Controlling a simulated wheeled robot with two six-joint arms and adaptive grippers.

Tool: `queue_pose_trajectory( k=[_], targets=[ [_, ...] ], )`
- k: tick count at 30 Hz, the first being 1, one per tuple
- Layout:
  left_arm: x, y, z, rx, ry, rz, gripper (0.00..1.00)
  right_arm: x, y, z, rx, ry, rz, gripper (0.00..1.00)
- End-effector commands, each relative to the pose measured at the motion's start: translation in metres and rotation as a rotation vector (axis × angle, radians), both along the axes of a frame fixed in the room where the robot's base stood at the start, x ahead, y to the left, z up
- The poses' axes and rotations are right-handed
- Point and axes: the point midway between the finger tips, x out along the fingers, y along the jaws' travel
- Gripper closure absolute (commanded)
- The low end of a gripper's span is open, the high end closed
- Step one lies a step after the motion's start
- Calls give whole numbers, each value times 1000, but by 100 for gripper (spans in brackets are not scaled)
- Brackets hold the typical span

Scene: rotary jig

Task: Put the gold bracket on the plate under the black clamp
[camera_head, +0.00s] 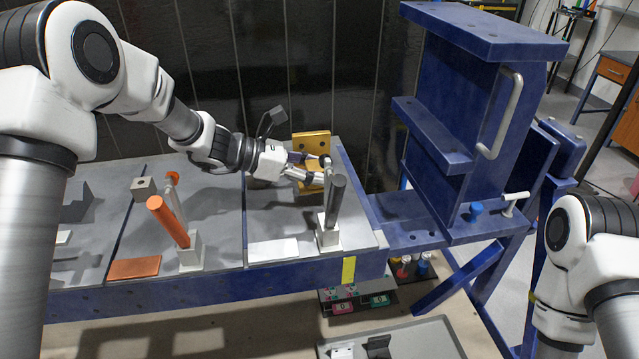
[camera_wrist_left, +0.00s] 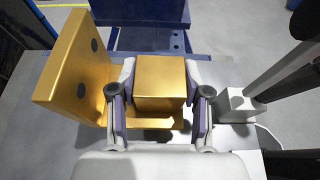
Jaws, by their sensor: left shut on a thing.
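The gold bracket (camera_head: 312,142) is at the far end of the right-hand grey panel in the head view. In the left wrist view the bracket (camera_wrist_left: 75,70) shows an upright plate with dark holes and a block. My left gripper (camera_head: 308,170) is shut on the block; its fingers (camera_wrist_left: 160,95) sit on both sides of it. I cannot tell whether the bracket touches the panel. The black clamp (camera_head: 335,205) has its dark handle raised on a light base, just right of and nearer than the gripper. A white plate (camera_head: 273,250) lies left of the clamp's base.
An orange clamp (camera_head: 168,220) and an orange plate (camera_head: 135,268) are on the panel to the left. A tall blue frame (camera_head: 470,120) with a handle stands on the right. A grey tray (camera_head: 415,345) is below the front edge. My right arm is at the right edge.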

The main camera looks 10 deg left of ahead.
Motion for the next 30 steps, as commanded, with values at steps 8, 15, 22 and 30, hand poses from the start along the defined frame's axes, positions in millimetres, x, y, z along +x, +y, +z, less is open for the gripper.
queue_pose_trajectory(
  k=[8, 15, 22, 30],
  targets=[
    [0, 0, -38, -1, -1, 0, 100, 0, 0, 8, 0, 0, 0, 60],
    [0, 0, -41, 0, -5, -1, 100, 0, 0, 6, 0, 0, -1, 60],
    [0, 0, -44, 1, -3, -1, 27, 0, 0, 4, 0, 0, -1, 60],
    [0, 0, -42, 0, -3, -1, 27, 0, 0, 5, 0, 0, -1, 60]
  ],
)
